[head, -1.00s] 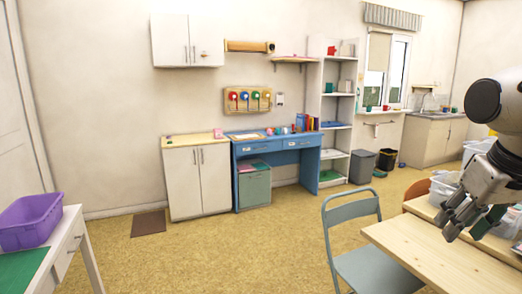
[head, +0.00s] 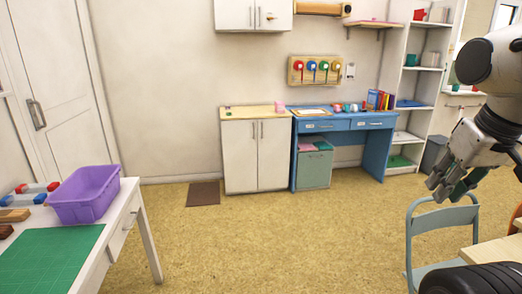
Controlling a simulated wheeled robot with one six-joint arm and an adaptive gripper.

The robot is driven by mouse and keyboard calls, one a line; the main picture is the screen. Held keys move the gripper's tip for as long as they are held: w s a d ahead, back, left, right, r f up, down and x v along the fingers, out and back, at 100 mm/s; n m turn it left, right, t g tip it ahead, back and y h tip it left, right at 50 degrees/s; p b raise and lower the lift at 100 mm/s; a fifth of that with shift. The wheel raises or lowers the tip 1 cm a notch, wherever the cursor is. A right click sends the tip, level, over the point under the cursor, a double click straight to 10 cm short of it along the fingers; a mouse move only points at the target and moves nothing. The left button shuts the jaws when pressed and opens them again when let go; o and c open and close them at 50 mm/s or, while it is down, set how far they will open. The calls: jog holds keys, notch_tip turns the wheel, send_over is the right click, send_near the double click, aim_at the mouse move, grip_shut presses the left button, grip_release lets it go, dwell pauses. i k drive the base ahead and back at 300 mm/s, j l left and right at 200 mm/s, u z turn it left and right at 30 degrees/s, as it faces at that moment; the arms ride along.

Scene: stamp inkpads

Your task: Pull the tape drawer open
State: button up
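A blue desk (head: 377,146) stands against the far wall. It has two shut drawers under its top, a left drawer (head: 322,126) and a right drawer (head: 372,123), each with a pale label and a handle. The labels are too small to read, so I cannot tell which is the tape drawer. My gripper (head: 447,190) hangs in the air at the right, well apart from the desk. Its fingers look spread and hold nothing that I can see.
A teal chair (head: 440,222) and a wooden table (head: 492,249) stand at the lower right. A white table (head: 127,213) with a purple bin (head: 87,195) and a green mat (head: 50,262) is at the left. The floor (head: 270,235) between is clear up to the desk.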

aim_at(318, 120)
jog(key=i+u, duration=0.2)
jog(key=i, duration=1.95)
jog(key=i+l+z, duration=0.1)
jog(key=i+z, duration=0.2)
jog(key=i, duration=0.25)
jog(key=i+z, duration=0.25)
jog(key=i, duration=0.25)
jog(key=i+j+z, duration=0.3)
jog(key=i, duration=0.25)
jog(key=i+j+z, duration=0.3)
jog(key=i, duration=0.25)
jog(key=l, duration=0.1)
